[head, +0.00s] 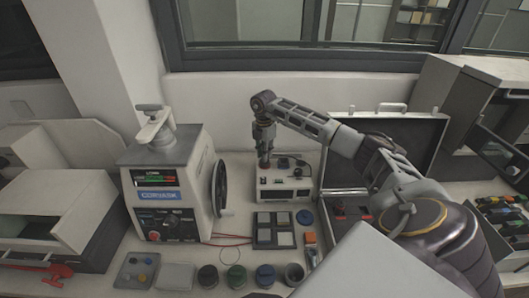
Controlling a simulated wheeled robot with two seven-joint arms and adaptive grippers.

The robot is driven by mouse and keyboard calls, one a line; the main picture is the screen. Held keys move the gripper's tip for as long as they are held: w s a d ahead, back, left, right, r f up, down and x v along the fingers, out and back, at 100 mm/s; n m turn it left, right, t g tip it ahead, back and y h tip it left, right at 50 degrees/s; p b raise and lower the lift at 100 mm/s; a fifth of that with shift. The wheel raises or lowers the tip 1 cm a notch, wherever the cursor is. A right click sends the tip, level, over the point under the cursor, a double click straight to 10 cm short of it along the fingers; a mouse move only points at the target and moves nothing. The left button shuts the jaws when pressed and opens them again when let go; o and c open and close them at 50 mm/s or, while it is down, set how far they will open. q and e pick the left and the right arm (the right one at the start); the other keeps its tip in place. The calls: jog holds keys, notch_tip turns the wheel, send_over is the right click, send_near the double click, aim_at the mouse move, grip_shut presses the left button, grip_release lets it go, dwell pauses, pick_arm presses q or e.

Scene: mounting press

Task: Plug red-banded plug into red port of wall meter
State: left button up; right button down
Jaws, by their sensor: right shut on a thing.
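My right gripper (265,160) points down over the left back part of a small white instrument box (285,190) on the bench. It is shut on a small dark thing at its tips. The thing is too small and dark to show a red band, so I cannot tell whether it is the red-banded plug. I cannot tell whether it touches the box. The box has dark knobs on top and small sockets on its front. No wall meter with a red port can be clearly made out. My left gripper is not in view.
A mounting press (165,190) with a black handwheel (221,187) stands left of the box. Thin red leads (232,240) lie on the bench. A tray of grey pads (274,232) and several round jars stand in front. An open case (398,135) stands right, behind my right arm.

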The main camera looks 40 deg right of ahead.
jog(key=shift+f+b, duration=0.4)
jog(key=shift+f, duration=0.55)
dwell(0.9)
jog(key=c, duration=1.3)
grip_release()
jog(key=shift+o, duration=0.3)
jog(key=o, duration=0.5)
jog(key=shift+r, duration=0.15)
jog(key=shift+r+p, duration=2.65)
jog(key=shift+r, duration=1)
jog(key=shift+f, duration=0.1)
